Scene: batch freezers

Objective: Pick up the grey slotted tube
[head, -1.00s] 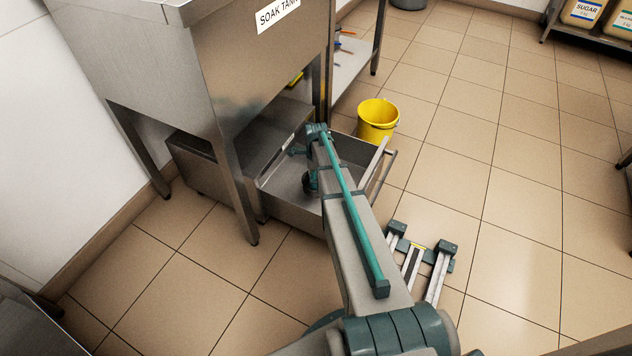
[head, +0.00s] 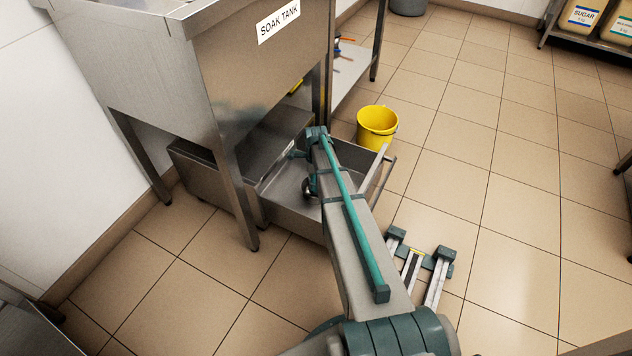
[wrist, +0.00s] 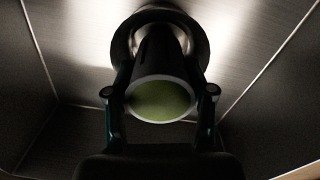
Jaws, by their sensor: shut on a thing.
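The grey slotted tube (wrist: 158,72) is in the middle of the wrist view, with its round end towards the camera.
The drawer's walls surround my gripper, and its front bar handle (head: 383,178) is on the right. The soak tank (head: 262,75) stands above and behind. A yellow bucket (head: 377,128) stands on the floor beyond the drawer. The tiled floor to the right is mostly clear.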

